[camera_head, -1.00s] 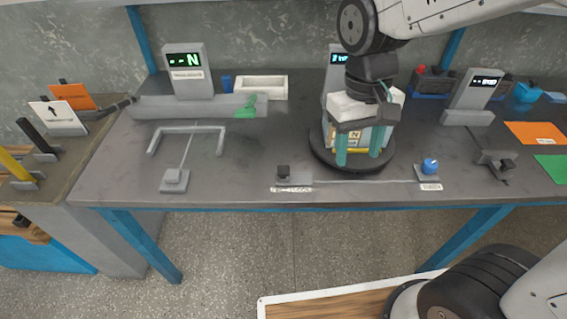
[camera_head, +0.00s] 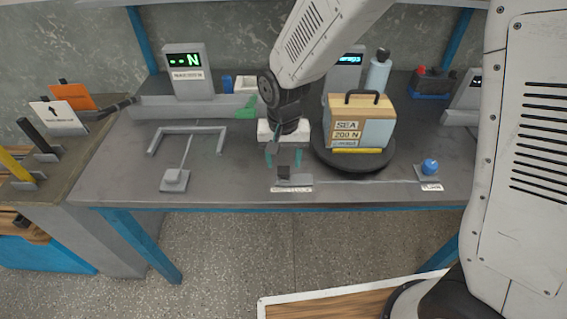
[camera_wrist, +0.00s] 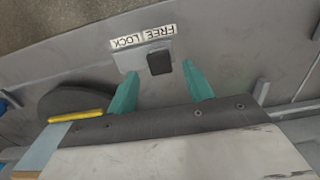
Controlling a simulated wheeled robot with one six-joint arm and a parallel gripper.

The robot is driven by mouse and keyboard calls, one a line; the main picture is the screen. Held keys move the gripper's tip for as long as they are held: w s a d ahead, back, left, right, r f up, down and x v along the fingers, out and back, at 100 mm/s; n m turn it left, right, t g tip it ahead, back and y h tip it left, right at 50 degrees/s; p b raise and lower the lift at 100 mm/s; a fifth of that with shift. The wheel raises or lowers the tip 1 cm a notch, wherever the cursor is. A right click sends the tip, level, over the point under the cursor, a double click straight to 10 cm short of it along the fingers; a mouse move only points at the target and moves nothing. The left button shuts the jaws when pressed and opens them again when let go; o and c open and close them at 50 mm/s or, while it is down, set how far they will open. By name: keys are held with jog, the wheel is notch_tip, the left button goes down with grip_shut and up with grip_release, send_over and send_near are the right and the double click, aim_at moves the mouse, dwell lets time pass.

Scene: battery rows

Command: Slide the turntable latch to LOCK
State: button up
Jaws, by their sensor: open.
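The latch has a dark block-shaped knob (camera_wrist: 160,62) on a grey plate (camera_wrist: 131,58). It stands by the FREE label (camera_wrist: 158,33), with the LOCK label (camera_wrist: 127,42) beside it on the turntable side. In the head view the latch plate (camera_head: 296,181) is at the table's front edge, its knob partly hidden by my gripper. My gripper (camera_head: 284,158) points down over it. In the wrist view its teal fingers are open, one on each side of the knob, with gaps. The dark round turntable (camera_head: 345,164) lies to the right and carries a box (camera_head: 375,132) labelled SEA 200 N.
A thin rod runs along the front edge from the latch to a blue knob (camera_head: 430,167). A grey U-shaped bar (camera_head: 187,128) and a small block (camera_head: 175,178) are left. A display reading N (camera_head: 186,60) and a blue-grey bottle (camera_head: 378,72) stand behind.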

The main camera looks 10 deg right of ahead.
aim_at(303, 179)
jog(key=shift+f, duration=1.15)
jog(key=shift+c, duration=0.3)
grip_shut()
jog(key=shift+s+d, duration=0.15)
jog(key=shift+d, duration=1.15)
jog(key=shift+s+d, duration=0.15)
jog(key=shift+d, duration=1.1)
jog(key=shift+o, duration=0.3)
grip_release()
jog(key=shift+d, duration=0.2)
jog(key=shift+a, duration=0.1)
